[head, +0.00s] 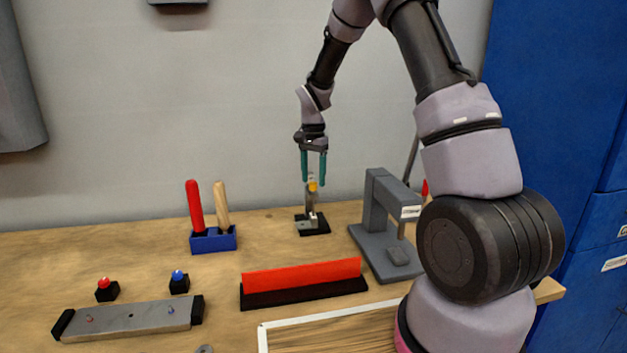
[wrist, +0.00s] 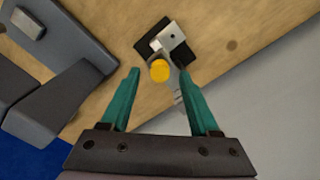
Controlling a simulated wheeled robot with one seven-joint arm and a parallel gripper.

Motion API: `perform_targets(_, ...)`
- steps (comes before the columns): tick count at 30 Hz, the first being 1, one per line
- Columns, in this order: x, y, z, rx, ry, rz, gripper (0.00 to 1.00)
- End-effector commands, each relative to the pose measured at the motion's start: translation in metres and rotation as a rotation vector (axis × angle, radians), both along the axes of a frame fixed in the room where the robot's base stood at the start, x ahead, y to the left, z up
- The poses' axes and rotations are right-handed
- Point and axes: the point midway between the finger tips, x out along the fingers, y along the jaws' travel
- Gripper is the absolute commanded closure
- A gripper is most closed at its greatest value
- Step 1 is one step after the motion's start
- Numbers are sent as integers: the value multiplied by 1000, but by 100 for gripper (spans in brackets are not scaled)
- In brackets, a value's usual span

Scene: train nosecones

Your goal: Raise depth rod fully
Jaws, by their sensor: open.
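A small upright fixture with a yellow-orange knob (head: 312,185) on top of a metal post (head: 311,205) stands on a black base (head: 322,230) at the back of the bench. I take its upright part to be the depth rod. In the wrist view the knob (wrist: 159,71) and base (wrist: 182,52) show near the top middle. My gripper (head: 314,182) points down over the fixture with its two green fingers apart. In the wrist view my gripper (wrist: 159,73) has the knob between its fingertips, with gaps at both sides. How far the rod is raised cannot be told.
A grey press (head: 380,215) stands close to the right. A blue holder (head: 213,241) with red and wooden handles is to the left. A red bar (head: 302,276) on a black base lies in front. The wall (head: 120,110) is close behind the fixture.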

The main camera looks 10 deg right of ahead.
Motion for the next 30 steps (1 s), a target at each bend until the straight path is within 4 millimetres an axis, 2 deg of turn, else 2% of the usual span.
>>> perform_targets(4,0,0,-11,1,1,0,38)
perform_targets(13,0,0,-13,0,0,0,38)
perform_targets(18,0,0,-12,1,-1,0,100)
perform_targets(30,0,0,-12,1,-1,0,100)
